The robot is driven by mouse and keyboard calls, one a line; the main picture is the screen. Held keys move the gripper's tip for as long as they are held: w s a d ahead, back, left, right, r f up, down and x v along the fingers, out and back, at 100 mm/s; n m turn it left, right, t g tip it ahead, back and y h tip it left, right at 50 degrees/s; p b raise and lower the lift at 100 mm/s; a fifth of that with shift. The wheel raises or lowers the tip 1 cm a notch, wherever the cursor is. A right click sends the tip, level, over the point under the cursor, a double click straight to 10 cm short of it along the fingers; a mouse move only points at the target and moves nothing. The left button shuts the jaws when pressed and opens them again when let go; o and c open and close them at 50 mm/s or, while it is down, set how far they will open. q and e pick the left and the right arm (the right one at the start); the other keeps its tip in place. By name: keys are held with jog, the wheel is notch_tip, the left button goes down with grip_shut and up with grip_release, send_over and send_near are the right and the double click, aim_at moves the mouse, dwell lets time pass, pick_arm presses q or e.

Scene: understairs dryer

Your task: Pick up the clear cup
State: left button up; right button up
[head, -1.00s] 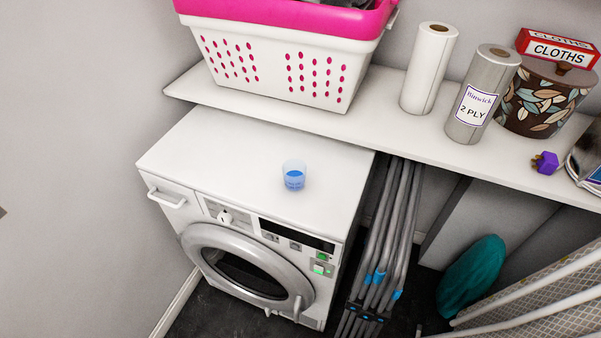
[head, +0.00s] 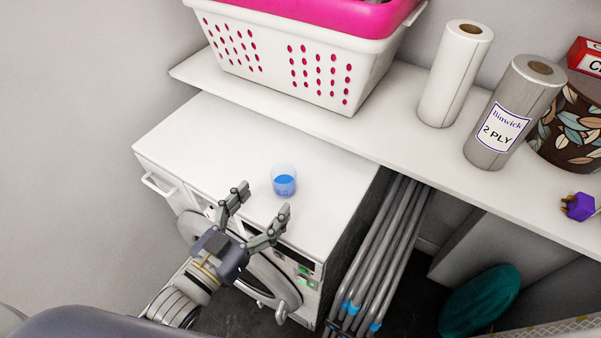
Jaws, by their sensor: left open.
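The clear cup (head: 284,181) is small and see-through, with blue in its lower part. It stands upright on the white top of the dryer (head: 215,135), near the front edge. My left gripper (head: 263,205) comes in from the lower left, in front of the dryer. Its two fingers are spread open and empty, pointing toward the cup. In the picture the fingertips are just below and left of the cup, with nothing between them. My right gripper is not in view.
A shelf (head: 405,140) runs above and behind the dryer. It holds a white and pink basket (head: 300,60), two paper rolls (head: 455,75), a leaf-patterned container (head: 570,130) and a purple plug (head: 578,206). Grey folded poles (head: 385,250) stand right of the dryer. The dryer top around the cup is clear.

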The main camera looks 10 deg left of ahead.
aim_at(276, 185)
pick_arm(q)
jog(key=shift+w+d+r, duration=0.1)
jog(key=shift+w+d, duration=0.05)
jog(key=shift+w, duration=0.35)
jog(key=shift+w+r, duration=0.1)
jog(key=shift+w, duration=0.2)
jog(key=shift+p+x, duration=0.35)
jog(key=shift+x, duration=0.8)
jog(key=shift+w, duration=0.3)
jog(key=w, duration=0.2)
jog(key=w+d+f+p, duration=0.1)
jog(key=w, duration=0.1)
jog(key=shift+d, duration=0.15)
jog(key=shift+w+d+f, duration=0.15)
jog(key=shift+w+d, duration=0.05)
jog(key=shift+w, duration=0.1)
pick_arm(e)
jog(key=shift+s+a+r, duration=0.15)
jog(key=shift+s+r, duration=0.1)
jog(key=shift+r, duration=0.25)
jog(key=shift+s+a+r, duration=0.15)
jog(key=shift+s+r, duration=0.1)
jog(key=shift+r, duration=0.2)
pick_arm(q)
jog(key=c, duration=1.2)
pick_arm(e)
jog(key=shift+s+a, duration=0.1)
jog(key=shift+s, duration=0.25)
